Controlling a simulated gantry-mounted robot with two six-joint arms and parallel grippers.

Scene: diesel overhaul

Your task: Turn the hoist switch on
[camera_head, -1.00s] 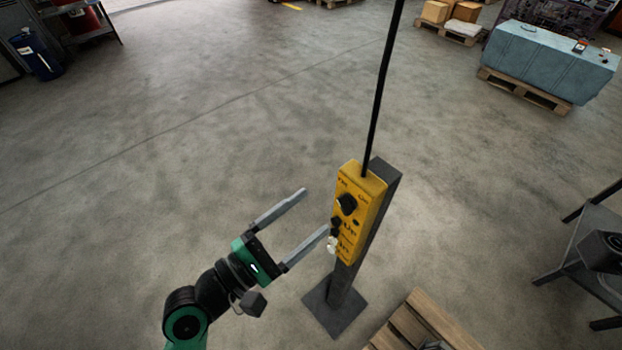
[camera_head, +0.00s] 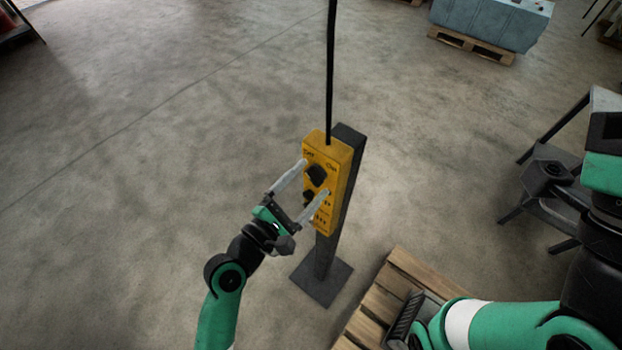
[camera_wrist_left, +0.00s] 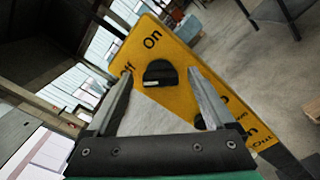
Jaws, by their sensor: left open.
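The yellow hoist control box (camera_head: 342,158) sits on a dark post, with a black cable rising from its top. Its black rotary switch (camera_head: 316,175) is on the upper front face, between the "Off" and "On" labels. In the left wrist view the switch (camera_wrist_left: 160,73) has a pale mark on its lower left side, and "On" is above it. My left gripper (camera_head: 315,178) is open, its two fingers on either side of the switch. I cannot tell whether they touch it. Darker buttons lie lower on the box, partly hidden by a finger.
My right arm crosses the lower right. A dark metal stand (camera_head: 548,175) is at right. A blue-grey block (camera_head: 490,22) sits on a far pallet. Floor at left is clear.

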